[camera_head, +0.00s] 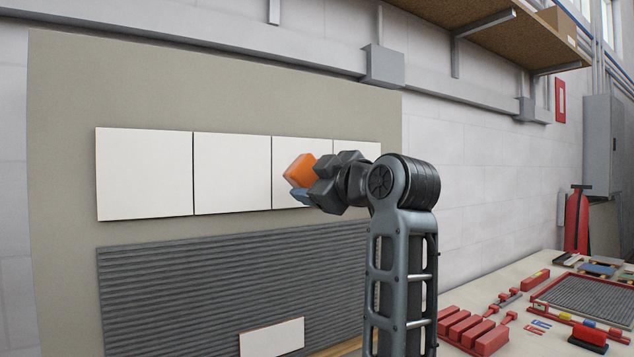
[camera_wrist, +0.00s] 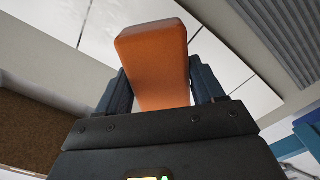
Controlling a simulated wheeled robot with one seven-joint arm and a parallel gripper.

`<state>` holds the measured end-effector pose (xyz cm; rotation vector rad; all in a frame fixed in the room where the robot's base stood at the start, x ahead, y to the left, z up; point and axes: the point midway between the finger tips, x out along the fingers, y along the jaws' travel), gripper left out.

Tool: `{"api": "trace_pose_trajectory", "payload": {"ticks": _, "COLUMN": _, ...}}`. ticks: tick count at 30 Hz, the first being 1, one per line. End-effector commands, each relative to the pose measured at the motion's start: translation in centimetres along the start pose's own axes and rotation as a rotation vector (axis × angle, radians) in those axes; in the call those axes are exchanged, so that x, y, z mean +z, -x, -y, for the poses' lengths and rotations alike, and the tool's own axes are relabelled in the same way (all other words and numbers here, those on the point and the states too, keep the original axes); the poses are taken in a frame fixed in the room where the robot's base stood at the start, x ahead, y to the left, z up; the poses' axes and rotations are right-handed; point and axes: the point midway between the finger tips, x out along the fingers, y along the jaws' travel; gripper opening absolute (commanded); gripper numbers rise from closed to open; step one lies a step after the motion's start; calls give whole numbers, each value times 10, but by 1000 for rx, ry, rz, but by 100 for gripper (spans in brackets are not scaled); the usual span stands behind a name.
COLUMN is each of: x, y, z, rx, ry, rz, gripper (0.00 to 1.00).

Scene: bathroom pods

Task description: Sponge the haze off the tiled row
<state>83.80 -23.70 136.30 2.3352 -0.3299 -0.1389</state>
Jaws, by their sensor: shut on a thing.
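The tiled row (camera_head: 232,173) is a line of white square tiles on a beige wall panel. My gripper (camera_head: 318,182) is in front of the right part of the row and hides part of it. It is shut on an orange sponge (camera_head: 299,170). In the wrist view the sponge (camera_wrist: 152,62) sits between the two fingers of my gripper (camera_wrist: 160,85). White tiles (camera_wrist: 125,22) show behind it, with faint greyish marks on the surface. I cannot tell whether the sponge touches a tile.
A dark ribbed panel (camera_head: 200,290) lies below the row, with a loose white tile (camera_head: 271,337) in front of it. A table (camera_head: 520,345) at the right holds red blocks (camera_head: 472,330) and a tray (camera_head: 590,296). A shelf (camera_head: 490,35) hangs above right.

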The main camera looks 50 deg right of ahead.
Motion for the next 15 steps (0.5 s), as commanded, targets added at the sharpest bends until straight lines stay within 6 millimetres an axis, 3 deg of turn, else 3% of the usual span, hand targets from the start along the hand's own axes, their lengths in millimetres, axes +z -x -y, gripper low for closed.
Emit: {"api": "trace_pose_trajectory", "payload": {"ticks": 15, "x": 0, "y": -46, "z": 0, "rx": 0, "ry": -1, "rz": -2, "gripper": 43}}
